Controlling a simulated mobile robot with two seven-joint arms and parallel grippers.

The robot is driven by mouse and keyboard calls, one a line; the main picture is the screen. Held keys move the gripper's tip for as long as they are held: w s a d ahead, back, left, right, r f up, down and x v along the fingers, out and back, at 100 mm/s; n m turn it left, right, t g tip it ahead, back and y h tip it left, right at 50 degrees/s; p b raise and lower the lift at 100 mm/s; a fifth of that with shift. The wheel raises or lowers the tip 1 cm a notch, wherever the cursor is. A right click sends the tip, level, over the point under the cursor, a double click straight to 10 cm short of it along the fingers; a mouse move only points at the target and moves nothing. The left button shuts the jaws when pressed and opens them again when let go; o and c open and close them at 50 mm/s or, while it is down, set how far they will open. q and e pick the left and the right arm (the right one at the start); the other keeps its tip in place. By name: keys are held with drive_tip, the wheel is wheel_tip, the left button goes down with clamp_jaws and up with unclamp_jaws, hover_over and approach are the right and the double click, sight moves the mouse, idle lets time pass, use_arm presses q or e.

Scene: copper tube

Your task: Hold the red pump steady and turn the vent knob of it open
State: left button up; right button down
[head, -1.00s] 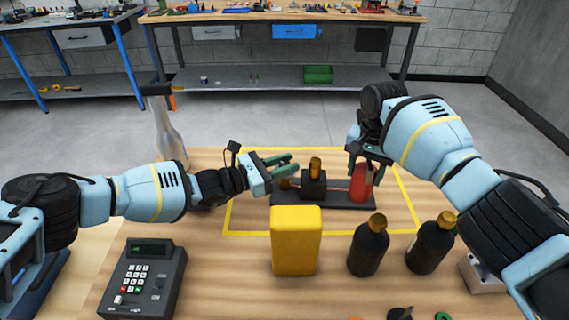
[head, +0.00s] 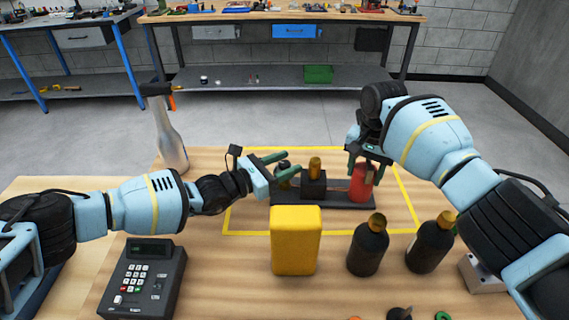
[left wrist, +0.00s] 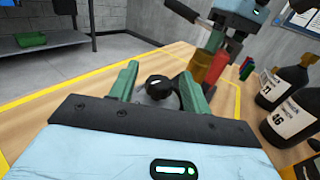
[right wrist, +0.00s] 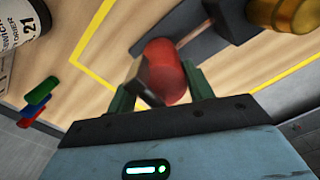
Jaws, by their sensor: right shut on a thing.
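The red pump (head: 361,183) stands at the right end of a dark base (head: 340,198). My right gripper (head: 366,166) comes down from above and is shut on the pump, which also shows between its fingers in the right wrist view (right wrist: 165,70). A black knob (left wrist: 159,86), seemingly the vent knob, is at the left end of the base and shows in the left wrist view. My left gripper (head: 285,165) is open there, with one finger on each side of the knob. I cannot tell whether the fingers touch it.
A yellow block (head: 296,240) stands in front of the base. Two dark bottles (head: 368,248) (head: 431,245) stand front right. A keypad device (head: 147,278) lies front left and a spray bottle (head: 168,135) stands at the back left. Yellow tape (head: 240,232) marks an area around the base.

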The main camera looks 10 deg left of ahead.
use_arm(q)
drive_tip(key=v, duration=1.2)
drive_tip(key=w+m+h, duration=0.1)
drive_tip(key=w+g+h, duration=0.1)
drive_tip(key=w, duration=0.1)
drive_tip(key=shift+w+a+r+m, duration=0.2)
drive_tip(key=shift+w+m, duration=0.1)
drive_tip(key=shift+m, duration=0.1)
drive_tip(key=shift+w+a+m+g+h, duration=0.1)
drive_tip(key=shift+a+m+g+h, duration=0.1)
drive_tip(key=shift+m+g, duration=0.3)
drive_tip(key=shift+a+m+g+h, duration=0.2)
drive_tip(key=shift+g, duration=0.5)
drive_tip(key=shift+a+f+m+g, duration=0.1)
drive_tip(key=shift+a+m+g, duration=0.35)
drive_tip(key=shift+g, duration=0.45)
